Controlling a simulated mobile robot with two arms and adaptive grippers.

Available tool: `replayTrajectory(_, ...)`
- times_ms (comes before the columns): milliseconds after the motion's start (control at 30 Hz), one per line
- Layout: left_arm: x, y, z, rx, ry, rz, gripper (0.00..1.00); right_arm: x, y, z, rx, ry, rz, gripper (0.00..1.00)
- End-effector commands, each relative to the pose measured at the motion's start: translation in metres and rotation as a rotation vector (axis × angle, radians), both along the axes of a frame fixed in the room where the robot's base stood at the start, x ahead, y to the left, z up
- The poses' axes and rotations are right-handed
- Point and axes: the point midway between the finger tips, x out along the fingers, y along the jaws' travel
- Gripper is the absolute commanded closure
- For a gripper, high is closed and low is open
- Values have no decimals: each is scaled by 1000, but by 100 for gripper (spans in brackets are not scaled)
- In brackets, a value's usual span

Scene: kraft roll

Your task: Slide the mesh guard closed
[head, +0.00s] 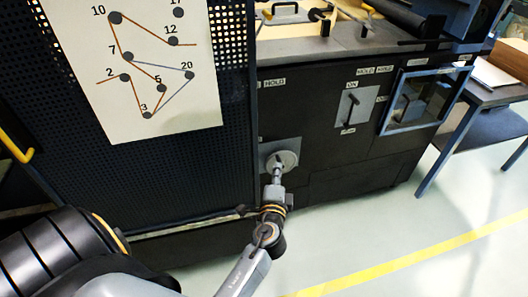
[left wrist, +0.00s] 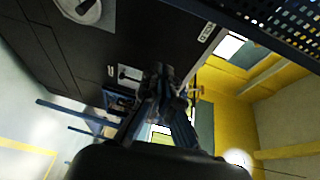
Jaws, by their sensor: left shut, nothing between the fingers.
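The mesh guard (head: 180,166) is a dark perforated panel filling the left of the head view. A white sheet with a numbered path diagram covers part of it. Its right edge stands beside the dark machine front. In the left wrist view a perforated strip of it (left wrist: 280,22) shows at the upper right. My left gripper (head: 277,168) is shut and empty, just right of the guard's edge. It overlaps a round dial (head: 290,158) on the machine front; I cannot tell if they touch. In the left wrist view the gripper (left wrist: 168,82) is dark and blurred.
A yellow bar (head: 15,148) is at the far left. The machine front (head: 318,135) carries a switch plate (head: 355,106) and a framed window (head: 424,100). A side table (head: 492,95) stands at the right. The floor (head: 400,235) is clear, with a yellow line.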

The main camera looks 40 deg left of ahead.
Motion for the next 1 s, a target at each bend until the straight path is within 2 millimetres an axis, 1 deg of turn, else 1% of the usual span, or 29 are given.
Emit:
replayTrajectory(33,-1,6,12,35,-26,18,100,-2,2,-6,2,4,0,57)
replayTrajectory(100,0,10,26,66,-45,33,100,-4,3,-6,4,6,-1,57)
replayTrajectory(167,2,14,32,76,-52,38,100,-5,5,-5,6,6,0,57)
replayTrajectory(267,13,20,35,80,-53,40,100,-6,10,0,12,9,-2,57)
replayTrajectory(400,37,33,36,79,-53,38,100,-7,15,6,18,10,-3,57)
replayTrajectory(667,85,61,34,77,-51,37,100,-5,8,13,10,6,-3,57)
replayTrajectory(800,67,75,33,75,-48,37,100,-3,5,23,6,4,-5,57)
replayTrajectory(1000,55,86,32,75,-49,37,100,0,3,27,4,0,-6,57)
